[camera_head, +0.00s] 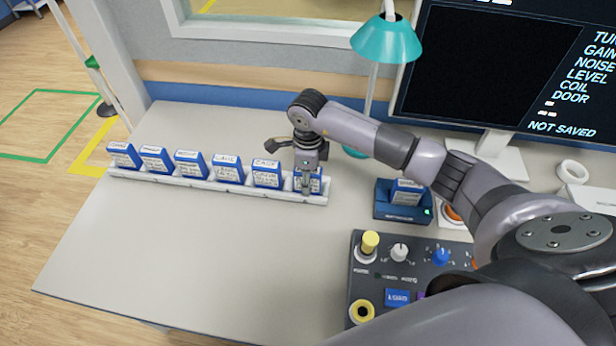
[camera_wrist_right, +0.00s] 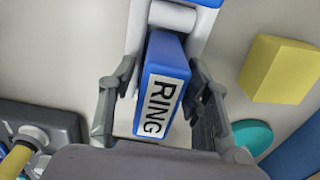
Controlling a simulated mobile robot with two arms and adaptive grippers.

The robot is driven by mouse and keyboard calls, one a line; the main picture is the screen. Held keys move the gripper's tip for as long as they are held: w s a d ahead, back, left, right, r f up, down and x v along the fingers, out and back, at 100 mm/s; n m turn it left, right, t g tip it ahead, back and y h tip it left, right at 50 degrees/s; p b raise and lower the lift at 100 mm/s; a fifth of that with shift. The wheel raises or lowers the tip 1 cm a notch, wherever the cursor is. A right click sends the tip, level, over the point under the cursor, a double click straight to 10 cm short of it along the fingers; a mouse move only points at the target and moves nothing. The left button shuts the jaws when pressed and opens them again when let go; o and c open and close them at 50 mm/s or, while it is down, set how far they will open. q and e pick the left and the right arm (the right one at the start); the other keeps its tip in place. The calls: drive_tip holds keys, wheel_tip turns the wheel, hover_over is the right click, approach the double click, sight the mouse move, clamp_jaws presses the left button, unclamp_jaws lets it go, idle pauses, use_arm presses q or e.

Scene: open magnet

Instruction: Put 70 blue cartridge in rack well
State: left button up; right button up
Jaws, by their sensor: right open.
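Several blue cartridges with white labels stand in a row in the white rack (camera_head: 222,185) on the left of the table. My right gripper (camera_head: 307,186) is over the rightmost cartridge (camera_head: 316,182). In the right wrist view this blue cartridge (camera_wrist_right: 163,65) reads "RING" on its end, and the open fingers (camera_wrist_right: 160,85) stand on either side of it, with gaps visible. Another blue cartridge (camera_head: 408,192) stands in a dark blue dock (camera_head: 395,213) with a small green light. I cannot read a 70 on any label. My left gripper is not in view.
A control panel (camera_head: 380,282) with knobs stands at front right. A teal lamp (camera_head: 386,42) and a monitor (camera_head: 480,70) stand behind my arm. A yellow block (camera_wrist_right: 280,69) lies near the gripper in the right wrist view. The table's front left is clear.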

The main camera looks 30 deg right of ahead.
drive_tip(key=shift+w+r+b, duration=0.1)
drive_tip(key=shift+r+b, duration=0.2)
drive_tip(key=shift+r, duration=0.3)
wheel_tip(320, 180, up, 10)
drive_tip(key=shift+f+b, duration=0.15)
drive_tip(key=shift+b, duration=0.75)
drive_tip(key=shift+r, duration=0.65)
